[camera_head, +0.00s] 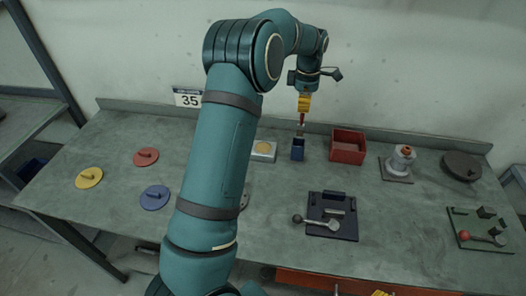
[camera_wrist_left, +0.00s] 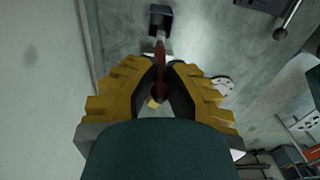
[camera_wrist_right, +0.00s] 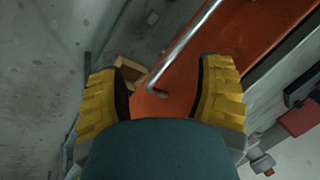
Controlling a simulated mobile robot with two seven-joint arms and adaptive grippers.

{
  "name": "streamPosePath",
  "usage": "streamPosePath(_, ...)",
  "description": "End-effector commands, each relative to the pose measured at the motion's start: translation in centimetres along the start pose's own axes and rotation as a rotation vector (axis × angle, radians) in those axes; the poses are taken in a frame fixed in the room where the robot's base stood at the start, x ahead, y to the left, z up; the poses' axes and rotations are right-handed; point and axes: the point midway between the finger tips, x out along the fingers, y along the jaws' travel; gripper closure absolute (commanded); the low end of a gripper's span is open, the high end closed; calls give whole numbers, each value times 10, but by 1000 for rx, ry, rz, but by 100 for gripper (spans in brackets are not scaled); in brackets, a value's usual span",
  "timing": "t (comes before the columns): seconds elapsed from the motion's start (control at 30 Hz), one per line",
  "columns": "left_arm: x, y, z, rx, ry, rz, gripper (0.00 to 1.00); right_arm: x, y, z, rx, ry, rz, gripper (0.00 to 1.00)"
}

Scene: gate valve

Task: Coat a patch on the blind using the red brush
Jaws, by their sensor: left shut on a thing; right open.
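My left gripper (camera_head: 304,104) points down near the back of the table and is shut on the red brush (camera_head: 302,118). The brush hangs upright over the small dark blue pot (camera_head: 297,151); I cannot tell whether its tip is inside. In the left wrist view, the brush (camera_wrist_left: 160,65) runs from between the fingers toward the pot (camera_wrist_left: 161,18). Disc plates with handles, yellow (camera_head: 89,177), red (camera_head: 146,157) and blue (camera_head: 155,197), lie at left; a dark round disc (camera_head: 461,165) lies at right. I cannot tell which is the blind. My right gripper (camera_wrist_right: 158,88) is open and empty.
A red open box (camera_head: 348,146) stands right of the pot, a pale block with a yellow disc (camera_head: 264,149) left of it. A dark plate with a lever (camera_head: 332,214) and a green fixture (camera_head: 480,229) lie nearer. The orange drawer with its metal handle (camera_wrist_right: 188,48) is by my right gripper.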

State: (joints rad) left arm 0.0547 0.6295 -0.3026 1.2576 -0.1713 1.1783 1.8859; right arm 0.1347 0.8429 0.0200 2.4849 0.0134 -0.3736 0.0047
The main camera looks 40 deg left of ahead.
Motion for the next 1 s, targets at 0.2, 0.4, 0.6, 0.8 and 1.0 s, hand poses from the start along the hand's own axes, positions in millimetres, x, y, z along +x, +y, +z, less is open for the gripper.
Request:
streamPosePath(0.2, 0, 0, 0, 0, 0, 0, 100, 0, 0, 0, 0, 0, 0, 33)
streamPosePath(0.4, 0, 0, -6, -3, 0, -4, 100, -2, -1, 0, 0, 0, 0, 33)
streamPosePath(0.6, 4, -1, -38, -12, -2, -18, 100, -15, -5, -2, 0, 0, -3, 33)
streamPosePath(0.8, 4, -4, -80, -13, -3, -22, 100, -31, -10, -4, 0, 0, -6, 33)
streamPosePath(1.0, 0, -8, -109, -7, -2, -11, 100, -42, -14, -5, 0, 0, -8, 33)
